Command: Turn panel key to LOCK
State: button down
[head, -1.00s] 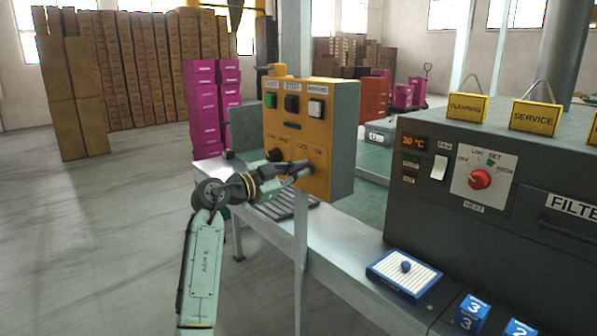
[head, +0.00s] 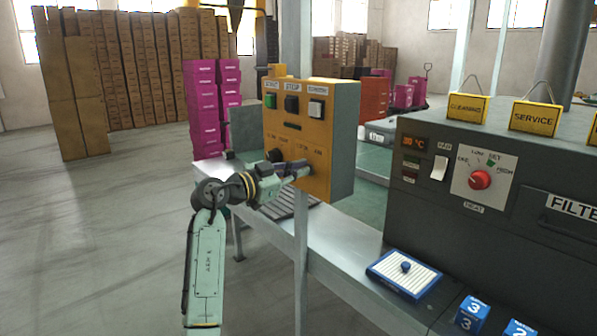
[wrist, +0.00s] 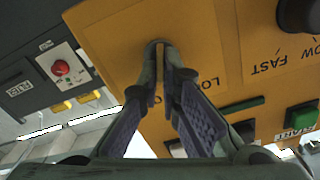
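The yellow control panel (head: 293,133) stands on a post beside the bench. Its key switch is at the lower right of the front face, hidden behind my gripper (head: 300,171) in the head view. In the wrist view the panel face (wrist: 115,45) is turned about and close. My gripper (wrist: 160,60) has its two fingers drawn together at the round key switch (wrist: 157,43), with a narrow yellowish strip between the tips that looks like the key. The fingers partly cover the lettering beside the switch, so the key's exact angle is unclear.
A black speed knob (head: 275,155) sits left of the key. A green START button (head: 270,101) and black STOP button (head: 291,103) are above. The grey heater cabinet (head: 420,235) with a red knob (head: 480,179) stands to the right. Open floor lies left.

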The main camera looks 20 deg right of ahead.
jog(key=n+p, duration=0.1)
jog(key=n, duration=0.2)
jog(key=n+p, duration=0.1)
jog(key=n, duration=0.3)
jog(key=n+p, duration=0.1)
jog(key=n, duration=0.3)
jog(key=shift+w+a, duration=0.15)
jog(key=shift+w, duration=0.2)
dwell(0.4)
jog(key=c, duration=1.8)
grip_release()
jog(key=v, duration=1.2)
jog(key=shift+a, duration=0.1)
